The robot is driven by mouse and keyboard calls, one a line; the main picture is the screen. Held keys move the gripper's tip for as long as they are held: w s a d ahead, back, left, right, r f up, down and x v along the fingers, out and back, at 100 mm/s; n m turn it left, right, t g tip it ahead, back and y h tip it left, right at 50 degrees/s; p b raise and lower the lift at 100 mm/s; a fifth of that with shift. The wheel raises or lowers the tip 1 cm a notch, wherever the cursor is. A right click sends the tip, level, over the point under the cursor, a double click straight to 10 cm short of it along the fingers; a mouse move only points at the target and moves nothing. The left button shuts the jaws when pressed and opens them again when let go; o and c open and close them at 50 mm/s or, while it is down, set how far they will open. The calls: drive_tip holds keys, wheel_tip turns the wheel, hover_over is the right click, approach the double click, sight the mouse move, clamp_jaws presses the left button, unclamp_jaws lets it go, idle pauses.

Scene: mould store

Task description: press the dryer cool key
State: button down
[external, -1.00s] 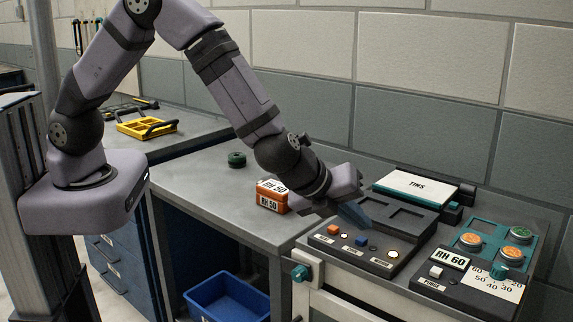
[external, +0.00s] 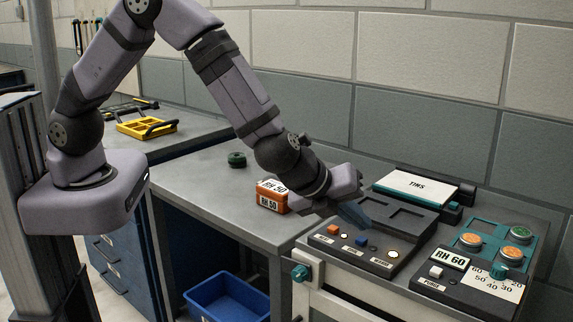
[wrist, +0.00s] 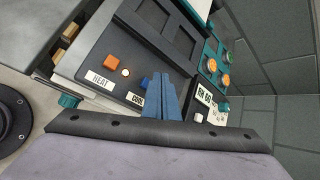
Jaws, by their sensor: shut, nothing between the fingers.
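The dryer panel (external: 330,243) is a dark slab on the bench at right. It carries an orange key (external: 333,229) and a blue key (external: 361,241). The wrist view shows a HEAT label (wrist: 101,79) by the orange key (wrist: 113,58) and a COOL label (wrist: 137,98) close to my fingers. My gripper (external: 366,224) is shut and empty, its blue-grey fingers pointing down just behind the blue key in the external view.
Further right are a white PURGE key (external: 436,271), an RH 60 sign (external: 451,258) and a teal tray (external: 496,234) with tins. An orange RH 50 block (external: 271,203) stands left.

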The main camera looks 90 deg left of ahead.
drive_tip(key=shift+f, duration=0.2)
drive_tip(key=shift+f+b, duration=0.25)
drive_tip(key=shift+b, duration=0.45)
drive_tip(key=shift+f+b, duration=0.5)
drive_tip(key=shift+b, duration=0.1)
idle(0.8)
drive_tip(key=shift+r, duration=0.2)
drive_tip(key=shift+r+p, duration=0.6)
drive_tip(key=shift+r, duration=0.15)
wheel_tip(320, 180, up, 6)
drive_tip(key=p, duration=0.4)
idle(0.4)
idle(0.4)
